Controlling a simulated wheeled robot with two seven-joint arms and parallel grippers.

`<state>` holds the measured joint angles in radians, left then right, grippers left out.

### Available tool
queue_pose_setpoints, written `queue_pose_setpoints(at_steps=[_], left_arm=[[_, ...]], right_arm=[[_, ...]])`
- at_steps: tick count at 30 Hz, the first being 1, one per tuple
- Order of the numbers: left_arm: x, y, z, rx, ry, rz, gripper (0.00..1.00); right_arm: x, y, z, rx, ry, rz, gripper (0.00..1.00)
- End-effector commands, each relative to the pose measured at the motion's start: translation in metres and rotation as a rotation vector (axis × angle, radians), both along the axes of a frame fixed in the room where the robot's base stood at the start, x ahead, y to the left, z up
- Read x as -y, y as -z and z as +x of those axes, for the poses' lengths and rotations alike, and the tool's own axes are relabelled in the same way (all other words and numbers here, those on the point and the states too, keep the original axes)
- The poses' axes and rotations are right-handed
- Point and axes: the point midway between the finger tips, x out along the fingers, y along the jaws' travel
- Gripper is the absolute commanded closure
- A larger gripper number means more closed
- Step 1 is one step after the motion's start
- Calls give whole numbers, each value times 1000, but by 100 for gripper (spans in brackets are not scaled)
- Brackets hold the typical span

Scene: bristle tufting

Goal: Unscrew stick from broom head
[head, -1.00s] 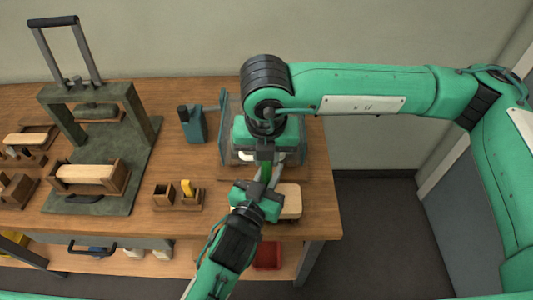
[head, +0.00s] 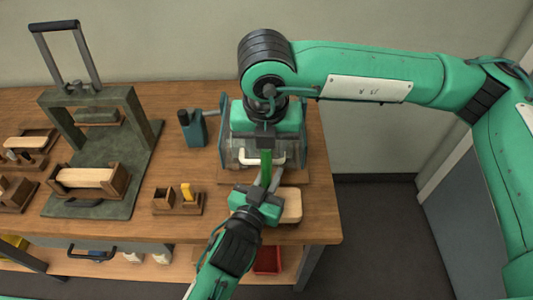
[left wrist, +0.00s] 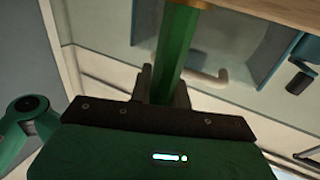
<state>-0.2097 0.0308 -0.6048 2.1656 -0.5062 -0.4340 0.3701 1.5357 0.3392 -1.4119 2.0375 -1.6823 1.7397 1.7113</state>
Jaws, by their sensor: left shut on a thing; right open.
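The green stick (head: 266,166) stands between my two grippers near the front right of the table. My left gripper (head: 264,190) is shut on its lower part. In the left wrist view the left jaws (left wrist: 164,88) sit on both sides of the green stick (left wrist: 178,48), which has a brass-coloured band at its far end. My right gripper (head: 266,143) is open at the upper end of the stick; I cannot tell whether it touches it. A pale wooden block (head: 291,205), possibly the broom head, lies partly hidden behind my left gripper. The joint with the stick is hidden.
A clear-sided machine (head: 238,140) with a pale handle stands behind the stick. A dark press (head: 140,120) holds another block (head: 86,177). A red bin (head: 267,261) is below.

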Motion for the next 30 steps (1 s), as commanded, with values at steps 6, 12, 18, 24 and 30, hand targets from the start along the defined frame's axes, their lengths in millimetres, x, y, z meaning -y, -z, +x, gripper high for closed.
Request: queue_pose_setpoints(at_steps=[6, 12, 18, 24, 30], left_arm=[[0, 0, 0, 0, 0, 0, 100], [0, 0, 0, 0, -1, 1, 56], [-1, 0, 1, 1, -2, 1, 56], [-1, -1, 1, 2, -3, 1, 56], [-4, 1, -6, -1, -3, 1, 56]], right_arm=[[0, -2, 0, -1, 0, 0, 58], [0, -2, 0, 0, 0, 0, 58], [0, -2, 0, 0, 0, 0, 58], [0, -2, 0, 0, 0, 0, 58], [0, 0, 0, 0, 0, 0, 58]])
